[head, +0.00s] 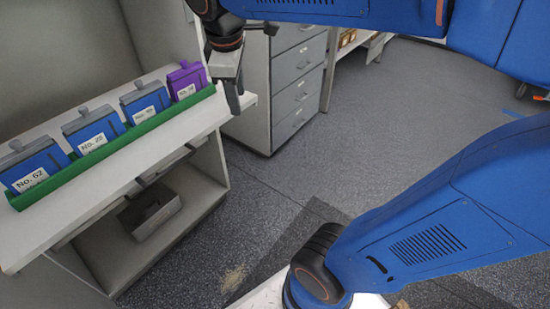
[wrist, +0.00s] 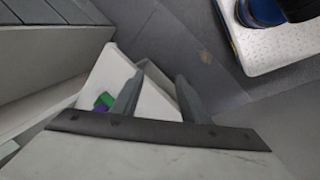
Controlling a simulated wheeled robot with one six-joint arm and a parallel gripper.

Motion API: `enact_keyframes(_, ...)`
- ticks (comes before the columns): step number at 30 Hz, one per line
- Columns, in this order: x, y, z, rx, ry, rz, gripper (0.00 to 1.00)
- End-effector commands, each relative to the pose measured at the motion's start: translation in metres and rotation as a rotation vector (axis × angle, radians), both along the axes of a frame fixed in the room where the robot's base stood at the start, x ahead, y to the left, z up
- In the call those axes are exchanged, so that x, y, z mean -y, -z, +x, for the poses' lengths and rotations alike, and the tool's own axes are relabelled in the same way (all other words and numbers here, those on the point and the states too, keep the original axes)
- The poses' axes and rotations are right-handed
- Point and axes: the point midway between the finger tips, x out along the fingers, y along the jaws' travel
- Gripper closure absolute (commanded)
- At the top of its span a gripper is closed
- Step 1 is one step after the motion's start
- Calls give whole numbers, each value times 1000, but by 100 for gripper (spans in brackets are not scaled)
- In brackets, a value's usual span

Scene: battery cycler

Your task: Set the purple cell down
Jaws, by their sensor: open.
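The purple cell (head: 187,80) stands in the green tray (head: 120,143) at its far right end, beside a row of blue cells. A small bit of purple (wrist: 101,108) also shows next to the green tray end (wrist: 106,99) in the wrist view. My gripper (head: 234,100) is to the right of the purple cell, over the right end of the white shelf, and does not touch the cell. In the wrist view my two fingers (wrist: 158,95) are apart with nothing between them.
Three blue cells with white labels stand in the tray: the near one (head: 35,165), the middle one (head: 92,130) and the far one (head: 146,102). A grey box (head: 150,212) sits on the lower shelf. A grey drawer cabinet (head: 290,85) stands behind my gripper. The floor to the right is clear.

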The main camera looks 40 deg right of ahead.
Motion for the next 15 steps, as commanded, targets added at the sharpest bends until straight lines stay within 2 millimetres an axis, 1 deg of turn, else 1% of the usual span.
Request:
enact_keyframes(1, 6, 9, -17, 26, 72, 37, 60)
enact_keyframes(3, 10, 24, -37, 61, 178, 96, 60)
enact_keyframes(9, 18, 68, -89, 153, 486, 264, 60)
enact_keyframes(12, 19, 88, -108, 190, 617, 337, 60)
enact_keyframes(15, 19, 103, -122, 216, 716, 392, 60)
